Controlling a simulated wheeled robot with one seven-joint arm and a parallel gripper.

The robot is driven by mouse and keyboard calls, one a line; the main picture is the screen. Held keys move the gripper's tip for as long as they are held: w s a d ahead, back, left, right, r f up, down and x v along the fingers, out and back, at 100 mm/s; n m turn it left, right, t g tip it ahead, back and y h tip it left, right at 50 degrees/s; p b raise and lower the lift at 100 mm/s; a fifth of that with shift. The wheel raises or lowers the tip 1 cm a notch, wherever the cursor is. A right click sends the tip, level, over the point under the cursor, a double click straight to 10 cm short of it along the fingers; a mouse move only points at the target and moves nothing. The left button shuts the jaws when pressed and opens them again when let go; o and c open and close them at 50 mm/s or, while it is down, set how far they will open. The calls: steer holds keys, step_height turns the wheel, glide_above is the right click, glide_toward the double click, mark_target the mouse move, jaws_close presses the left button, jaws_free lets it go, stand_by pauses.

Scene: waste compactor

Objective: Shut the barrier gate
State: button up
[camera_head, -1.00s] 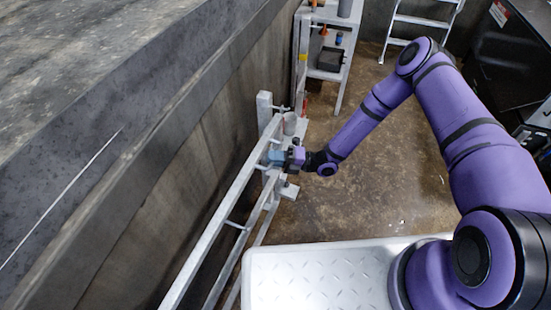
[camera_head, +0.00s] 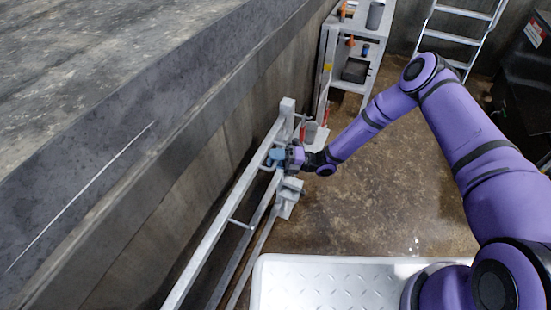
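The barrier gate (camera_head: 216,237) is a grey metal frame of long rails, running from the bottom left up along the dark wall. Its far end is beside a grey upright post (camera_head: 286,118) and a light grey block-like bracket (camera_head: 288,192). My gripper (camera_head: 275,157) has a purple body and blue-grey end, and is at the gate's far end, against or very near the upper rail. The fingertips are too small and partly hidden to tell whether they are closed on the rail. I cannot tell whether the gate end touches the post.
A grey shelf (camera_head: 354,70) with small items stands beyond the post. A ladder (camera_head: 452,38) and a dark bin (camera_head: 525,80) are at the back right. A concrete ledge (camera_head: 110,110) fills the left. The brown floor (camera_head: 400,190) to the right of the gate is open.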

steer(key=d+f, duration=0.1)
steer(key=d, duration=0.9)
steer(key=shift+w+d+f, duration=0.35)
steer(key=shift+f, duration=0.05)
